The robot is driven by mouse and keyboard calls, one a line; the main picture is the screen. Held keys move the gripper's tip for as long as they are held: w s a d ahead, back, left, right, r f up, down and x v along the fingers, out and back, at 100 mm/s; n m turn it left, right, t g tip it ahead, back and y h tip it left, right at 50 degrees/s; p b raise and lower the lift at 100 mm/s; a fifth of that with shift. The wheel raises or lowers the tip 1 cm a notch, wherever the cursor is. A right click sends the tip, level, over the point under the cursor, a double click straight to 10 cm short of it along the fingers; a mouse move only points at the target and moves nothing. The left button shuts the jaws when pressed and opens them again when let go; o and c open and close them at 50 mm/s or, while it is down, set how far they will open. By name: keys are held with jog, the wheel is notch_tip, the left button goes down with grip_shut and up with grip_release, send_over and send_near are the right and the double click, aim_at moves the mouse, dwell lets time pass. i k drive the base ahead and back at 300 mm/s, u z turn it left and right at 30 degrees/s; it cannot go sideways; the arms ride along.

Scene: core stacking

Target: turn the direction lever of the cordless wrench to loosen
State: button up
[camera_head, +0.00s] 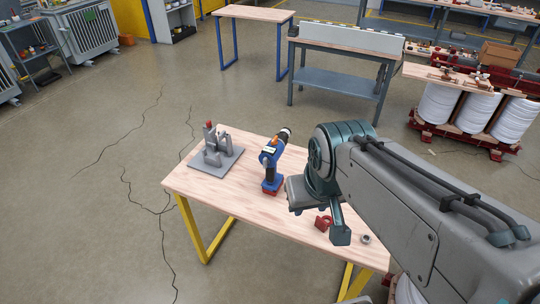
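The cordless wrench (271,166) stands upright on the wooden table. It has a blue and dark body, a red base and a dark nose pointing up and to the right. Its direction lever is too small to make out. My gripper (338,228) hangs over the table to the right of the wrench, apart from it in the picture. One teal finger shows, pointing down; the rest is hidden by my wrist, so I cannot tell whether it is open or shut.
A grey fixture (216,153) with upright blocks and a red tip stands at the table's left. A red part (323,223) and a small grey ring (365,239) lie near my gripper. The wooden table (228,197) has bare room at its front left. Other benches stand farther back.

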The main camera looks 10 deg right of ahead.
aim_at(274, 142)
jog(key=k, duration=0.65)
jog(key=u, duration=0.7)
jog(key=i, duration=1.15)
jog(key=z, duration=0.75)
jog(key=i, duration=0.45)
jog(key=z, duration=0.5)
